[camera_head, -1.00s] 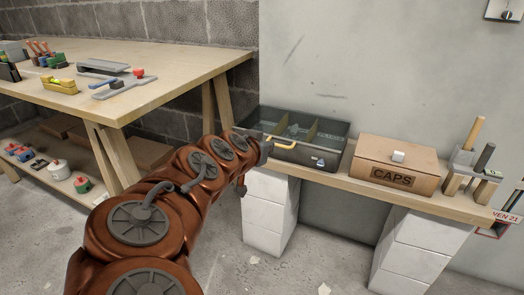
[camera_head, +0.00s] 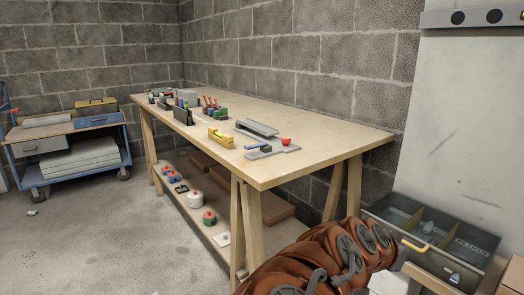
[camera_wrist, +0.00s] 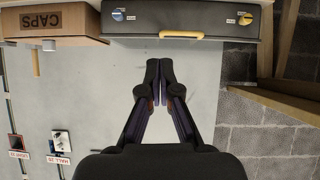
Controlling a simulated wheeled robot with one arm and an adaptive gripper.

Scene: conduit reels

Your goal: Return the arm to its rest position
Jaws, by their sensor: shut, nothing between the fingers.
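My arm, with copper-coloured links and grey joint caps, shows at the bottom right of the head view; its gripper end is not clearly seen there. In the wrist view my gripper (camera_wrist: 159,68) is shut and empty, its two black fingers together. Its tips are apart from the grey drawer box (camera_wrist: 184,18) with the yellow handle. In the head view that drawer box (camera_head: 433,262) is open at the top and stands just beyond my arm.
A wooden workbench (camera_head: 330,130) with tools on it fills the middle. A blue cart (camera_head: 33,186) stands at the far left. The CAPS box (camera_wrist: 50,22) is beside the drawer box in the wrist view.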

